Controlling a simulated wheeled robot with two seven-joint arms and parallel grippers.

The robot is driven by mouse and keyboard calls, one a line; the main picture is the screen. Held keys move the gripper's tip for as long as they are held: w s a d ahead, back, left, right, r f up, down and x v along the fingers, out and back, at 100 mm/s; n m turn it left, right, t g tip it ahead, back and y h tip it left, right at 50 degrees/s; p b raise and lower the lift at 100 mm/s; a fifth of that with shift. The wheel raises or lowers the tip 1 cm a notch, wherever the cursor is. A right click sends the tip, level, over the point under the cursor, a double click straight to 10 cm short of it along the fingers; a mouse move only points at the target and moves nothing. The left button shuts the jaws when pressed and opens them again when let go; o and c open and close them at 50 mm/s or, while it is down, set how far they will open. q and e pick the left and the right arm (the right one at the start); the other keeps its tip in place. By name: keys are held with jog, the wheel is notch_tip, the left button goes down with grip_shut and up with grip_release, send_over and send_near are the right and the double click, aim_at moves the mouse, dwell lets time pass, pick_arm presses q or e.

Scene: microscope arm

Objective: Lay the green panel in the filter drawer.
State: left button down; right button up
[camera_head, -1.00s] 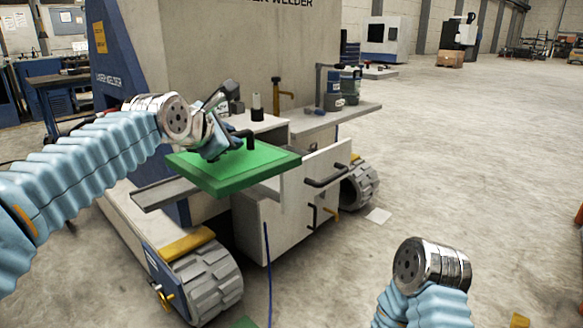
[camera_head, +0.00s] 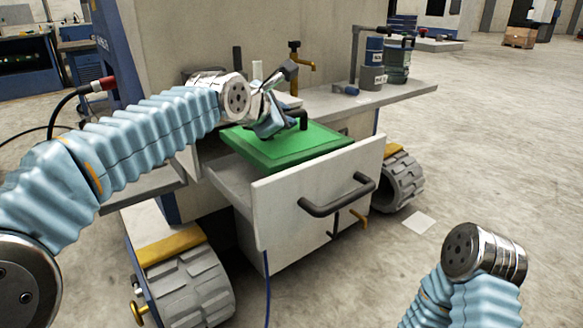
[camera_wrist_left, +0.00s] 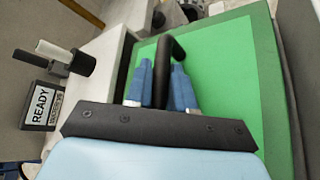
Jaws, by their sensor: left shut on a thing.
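The green panel (camera_head: 270,150) has a black handle on top. It lies roughly flat over the open filter drawer (camera_head: 285,205), behind the drawer's white front. Whether it rests on the drawer or hangs just above it, I cannot tell. My left gripper (camera_head: 285,118) is shut on the panel's handle. In the left wrist view the blue fingers (camera_wrist_left: 160,80) sit on both sides of the black handle (camera_wrist_left: 170,48), with the green panel (camera_wrist_left: 222,75) below. My right wrist shows at the lower right, but its fingers do not.
The drawer front has a black pull handle (camera_head: 338,196). A grey side shelf (camera_head: 405,92) holds blue and green canisters (camera_head: 373,62). A brass tap (camera_head: 294,62) stands behind the panel. A wheel (camera_head: 185,290) is at the lower left. Open floor lies to the right.

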aim_at(260, 151)
pick_arm(q)
notch_tip(260, 151, down, 8)
jog(key=shift+f+b, duration=0.1)
jog(key=shift+b, duration=0.85)
jog(key=c, duration=1)
grip_release()
jog(key=shift+s, duration=0.1)
jog(key=v, duration=1.2)
